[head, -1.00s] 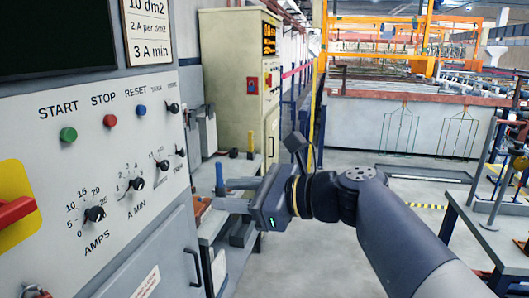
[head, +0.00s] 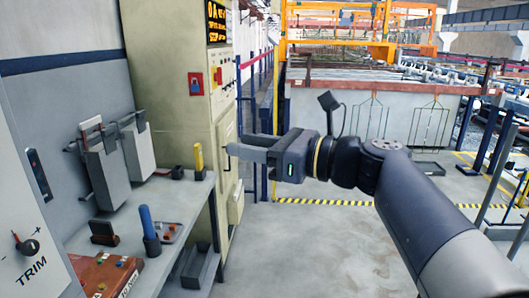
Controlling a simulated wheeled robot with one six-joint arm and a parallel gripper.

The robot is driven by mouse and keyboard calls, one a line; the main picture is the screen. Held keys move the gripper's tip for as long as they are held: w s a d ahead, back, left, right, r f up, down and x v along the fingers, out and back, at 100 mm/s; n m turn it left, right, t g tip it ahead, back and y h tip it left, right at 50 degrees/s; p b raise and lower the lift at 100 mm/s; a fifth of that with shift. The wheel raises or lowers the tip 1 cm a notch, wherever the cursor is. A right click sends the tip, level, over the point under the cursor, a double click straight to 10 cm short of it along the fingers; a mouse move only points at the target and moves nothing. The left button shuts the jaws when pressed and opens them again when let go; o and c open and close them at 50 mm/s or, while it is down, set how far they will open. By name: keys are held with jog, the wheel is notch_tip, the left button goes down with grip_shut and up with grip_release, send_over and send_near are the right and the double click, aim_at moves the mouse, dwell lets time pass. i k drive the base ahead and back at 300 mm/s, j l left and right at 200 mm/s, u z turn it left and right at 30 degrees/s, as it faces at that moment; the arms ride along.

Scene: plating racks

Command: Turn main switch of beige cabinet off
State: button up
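The beige cabinet (head: 170,50) stands left of centre in the head view, with a lit amber display at its top. A small red switch (head: 217,76) is on its narrow front face; its handle position is too small to tell. A red plate with a blue padlock sign (head: 195,84) is on the cabinet's side. My gripper (head: 236,147) is in front of the cabinet, lower than the switch and to its right in the picture. Its two grey fingers point left, are spread apart and hold nothing. It appears clear of the cabinet.
A bench (head: 185,205) with tools, a blue-handled item (head: 149,228) and a red box (head: 103,275) stands before the cabinet at left. A grey panel with a TRIM knob (head: 28,246) is at the left edge. Floor at the centre is clear.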

aim_at(217, 77)
jog(key=i, duration=1.7)
jog(key=i+u, duration=0.15)
jog(key=i, duration=0.35)
jog(key=i+l+u, duration=0.15)
jog(key=i, duration=0.35)
jog(key=i+l+u, duration=0.15)
jog(key=i, duration=0.35)
jog(key=i+l+u, duration=0.15)
jog(key=i+l, duration=0.15)
jog(key=i, duration=0.2)
